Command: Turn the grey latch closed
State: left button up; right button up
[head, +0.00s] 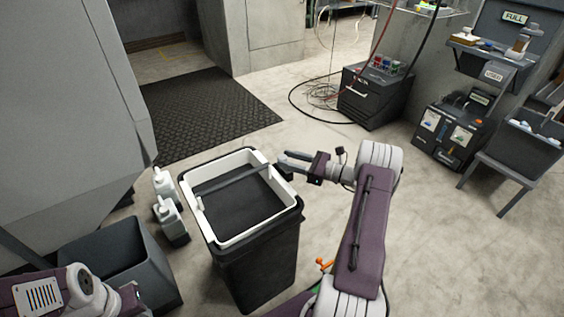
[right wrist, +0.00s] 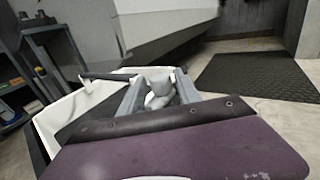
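A long grey bar (head: 232,181), the only latch-like part I can make out, lies across the white rim (head: 252,236) of a tall black bin (head: 258,268). It runs from the left side to the far right corner. The bar also shows as a dark strip in the right wrist view (right wrist: 108,76). My right gripper (head: 282,163) is open beside the bin's far right corner, close to the bar's right end; I cannot tell whether it touches. In the right wrist view its two fingers (right wrist: 158,92) stand apart, with white shapes showing between them.
Two white bottles (head: 168,212) stand left of the bin, near an open grey box (head: 120,262). A large grey cabinet (head: 65,110) fills the left. A black mat (head: 205,112) lies behind. Open floor (head: 440,240) is on the right, before the equipment cases (head: 450,130).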

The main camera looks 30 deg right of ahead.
jog(key=shift+x, duration=1.25)
grip_shut()
jog(key=shift+r+m+t+h+p, duration=0.25)
jog(key=shift+m+t+h+p, duration=0.15)
jog(key=shift+m+h+p, duration=0.25)
jog(key=shift+a+m+t+h+p, duration=0.1)
jog(key=shift+m+t+h+p, duration=0.4)
jog(key=shift+h+p, duration=0.3)
jog(key=m+t+h+p, duration=0.1)
jog(key=m+h, duration=0.1)
jog(key=h, duration=0.1)
jog(key=shift+f, duration=0.15)
jog(key=shift+m+t+h+p, duration=0.4)
jog(key=shift+m+h+p, duration=0.2)
jog(key=shift+h, duration=0.35)
jog(key=shift+f+m+h, duration=0.1)
jog(key=shift+m+h, duration=0.15)
jog(key=shift+h, duration=0.05)
grip_release()
